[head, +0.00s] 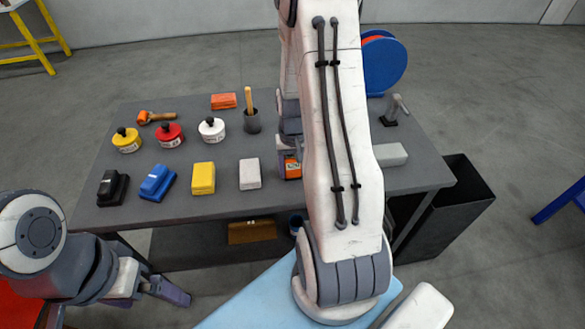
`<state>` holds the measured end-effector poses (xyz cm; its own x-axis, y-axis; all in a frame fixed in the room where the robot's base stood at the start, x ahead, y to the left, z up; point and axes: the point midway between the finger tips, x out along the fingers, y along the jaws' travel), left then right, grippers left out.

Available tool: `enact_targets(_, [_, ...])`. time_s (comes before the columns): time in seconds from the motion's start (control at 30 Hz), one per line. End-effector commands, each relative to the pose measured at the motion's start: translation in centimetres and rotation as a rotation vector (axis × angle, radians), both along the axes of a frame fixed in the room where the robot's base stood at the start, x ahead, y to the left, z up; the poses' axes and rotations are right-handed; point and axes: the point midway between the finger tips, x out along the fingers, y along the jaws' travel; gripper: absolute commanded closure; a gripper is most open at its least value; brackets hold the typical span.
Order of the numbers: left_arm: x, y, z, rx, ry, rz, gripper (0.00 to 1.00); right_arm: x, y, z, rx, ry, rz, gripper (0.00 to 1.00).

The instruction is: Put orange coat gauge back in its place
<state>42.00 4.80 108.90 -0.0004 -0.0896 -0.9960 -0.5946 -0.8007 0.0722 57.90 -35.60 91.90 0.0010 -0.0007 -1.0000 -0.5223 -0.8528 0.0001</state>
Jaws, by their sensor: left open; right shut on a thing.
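My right arm reaches over the grey table (215,218), and its gripper (290,150) points down near the table's middle. It is shut on the orange coat gauge (292,168), a small orange block with a dark part. Much of the gauge and the fingers are hidden by my arm. I cannot tell whether the gauge touches the tabletop. My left gripper (168,291) is open and empty, low in front of the table's left front edge.
A white block (250,174), yellow block (203,178), blue block (157,183) and black block (112,188) line the front. Behind are several lidded pots (170,135), a dark cup (252,122), an orange block (223,101) and an orange-handled roller (155,117). A grey block (390,155) lies right.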

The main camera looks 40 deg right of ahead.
Motion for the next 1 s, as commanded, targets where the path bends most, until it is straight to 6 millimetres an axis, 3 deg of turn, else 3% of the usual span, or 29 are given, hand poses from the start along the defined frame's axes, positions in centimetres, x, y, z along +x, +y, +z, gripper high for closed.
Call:
enact_targets(0.13, [0.0, 0.0, -0.3, 0.0, 0.0, 0.0, 0.0, 0.0, 0.0, -0.4, 0.0, 0.0, 0.0, 1.0])
enact_targets(0.17, [0.0, 0.0, -0.2, 0.0, 0.0, 0.0, 0.0, 0.0, 0.0, -0.3, 0.0, 0.0, 0.0, 0.31])
enact_targets(0.2, [0.0, 0.0, -0.2, 0.0, 0.0, 0.0, 0.0, 0.0, 0.0, -0.3, 0.0, 0.0, 0.0, 0.16])
enact_targets(0.23, [0.0, 0.0, -0.2, 0.0, 0.0, 0.0, 0.0, 0.0, 0.0, -0.3, 0.0, 0.0, 0.0, 0.13])
enact_targets(0.5, [0.0, 0.0, -0.2, 0.0, 0.0, 0.0, 0.0, 0.0, 0.0, -0.2, 0.0, 0.0, 0.0, 0.13])
enact_targets(0.67, [0.0, 0.0, 0.0, 0.0, 0.0, 0.0, 0.0, 0.1, -0.1, 0.8, -0.002, -0.003, 0.0, 0.13])
enact_targets(1.0, [0.0, 0.0, -0.2, 0.0, 0.0, 0.0, 0.0, 0.2, -0.1, 7.8, -0.004, -0.007, 0.0, 0.13])
